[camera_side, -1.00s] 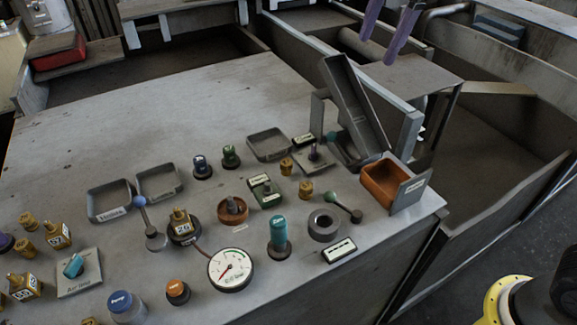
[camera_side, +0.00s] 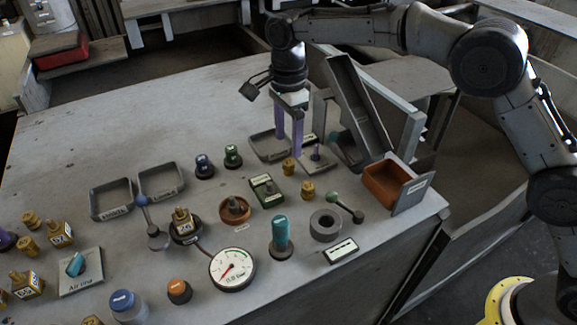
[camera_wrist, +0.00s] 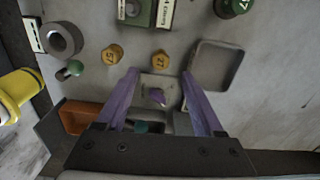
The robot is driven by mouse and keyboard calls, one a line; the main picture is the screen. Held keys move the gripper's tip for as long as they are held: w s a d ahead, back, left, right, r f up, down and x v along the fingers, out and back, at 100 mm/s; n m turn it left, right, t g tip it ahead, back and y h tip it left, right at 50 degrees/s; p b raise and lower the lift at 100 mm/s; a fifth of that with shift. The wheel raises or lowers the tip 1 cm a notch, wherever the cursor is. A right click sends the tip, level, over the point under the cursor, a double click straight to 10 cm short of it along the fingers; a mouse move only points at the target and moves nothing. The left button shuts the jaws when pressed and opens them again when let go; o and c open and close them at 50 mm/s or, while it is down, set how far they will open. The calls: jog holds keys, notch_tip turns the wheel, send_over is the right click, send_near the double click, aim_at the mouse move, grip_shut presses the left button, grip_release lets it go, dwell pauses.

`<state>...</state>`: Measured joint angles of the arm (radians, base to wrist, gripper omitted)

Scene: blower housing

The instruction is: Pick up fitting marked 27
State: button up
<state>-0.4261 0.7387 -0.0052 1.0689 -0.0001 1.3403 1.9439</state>
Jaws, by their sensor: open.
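The fitting marked 27 (camera_wrist: 161,59) is a small brass-yellow piece standing on the metal bench top. It also shows in the side view (camera_side: 288,166). A similar brass fitting marked 57 (camera_wrist: 112,53) stands beside it, and shows in the side view (camera_side: 308,190). My gripper (camera_wrist: 160,72) has two purple fingers, spread open with nothing held. In the wrist view the fitting marked 27 lies just beyond the fingertips, between their lines. In the side view my gripper (camera_side: 290,147) points down just behind that fitting; its exact height is hard to tell.
A plate with a purple-topped lever (camera_wrist: 156,97) sits between the fingers in the wrist view. A grey tray (camera_side: 268,148), a tall tilted grey channel (camera_side: 355,108), an orange bin (camera_side: 384,183), a green block (camera_side: 267,190) and a steel ring (camera_side: 325,225) stand nearby.

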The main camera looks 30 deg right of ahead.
aim_at(289, 161)
jog(key=shift+d+f, duration=0.1)
jog(key=shift+f, duration=3.7)
jog(key=shift+w, duration=0.1)
grip_shut()
